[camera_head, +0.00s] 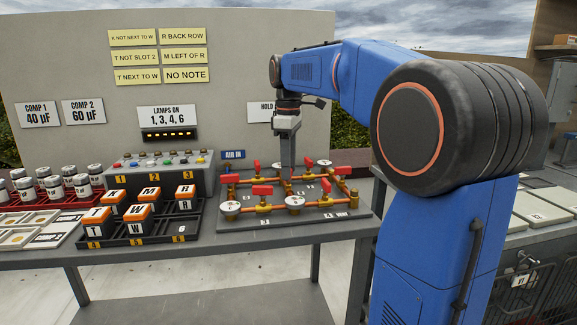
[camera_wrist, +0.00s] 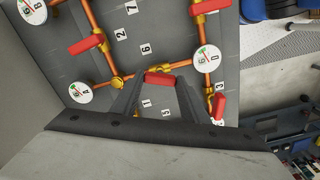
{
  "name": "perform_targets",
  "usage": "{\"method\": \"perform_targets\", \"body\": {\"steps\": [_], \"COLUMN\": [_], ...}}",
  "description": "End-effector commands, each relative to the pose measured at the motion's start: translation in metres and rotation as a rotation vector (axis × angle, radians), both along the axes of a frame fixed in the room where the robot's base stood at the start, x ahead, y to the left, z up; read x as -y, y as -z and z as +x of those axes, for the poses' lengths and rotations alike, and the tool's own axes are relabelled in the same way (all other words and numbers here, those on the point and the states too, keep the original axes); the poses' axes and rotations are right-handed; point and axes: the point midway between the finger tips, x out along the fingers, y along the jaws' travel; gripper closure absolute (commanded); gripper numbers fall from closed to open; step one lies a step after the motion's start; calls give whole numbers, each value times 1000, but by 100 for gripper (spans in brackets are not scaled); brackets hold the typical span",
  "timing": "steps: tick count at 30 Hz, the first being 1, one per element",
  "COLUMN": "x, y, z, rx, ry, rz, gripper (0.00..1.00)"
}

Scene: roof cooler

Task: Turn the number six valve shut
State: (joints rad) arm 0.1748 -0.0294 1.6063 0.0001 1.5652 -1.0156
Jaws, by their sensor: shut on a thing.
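The valve board (camera_head: 360,213) lies on the right part of the bench, with copper pipes, round white gauges and several red lever handles. My gripper (camera_head: 288,177) reaches straight down into the middle of the board. In the wrist view my gripper (camera_wrist: 158,85) is shut on a red valve handle (camera_wrist: 160,78), which lies roughly along its pipe. A number 6 label (camera_wrist: 145,48) is just above that handle in the wrist view. Labels 2 and 7 are farther off. In the head view the fingers partly hide the gripped handle, so I cannot read its number there.
Other red handles stand close by, such as one at the left (camera_wrist: 86,45) and one at the right (camera_wrist: 219,105). Gauges (camera_wrist: 207,58) flank my fingers. Left of the board are a black tray of lettered blocks (camera_head: 165,237) and a lamp box (camera_head: 160,178). A wall panel stands behind.

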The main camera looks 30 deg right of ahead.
Motion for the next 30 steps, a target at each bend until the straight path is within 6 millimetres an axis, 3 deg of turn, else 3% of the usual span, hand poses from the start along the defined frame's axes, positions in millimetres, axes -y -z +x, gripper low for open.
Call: {"method": "perform_targets", "body": {"steps": [30], "x": [0], "y": [-1], "z": [1], "rx": [3], "ry": [913], "rz": [0], "gripper": [82]}}
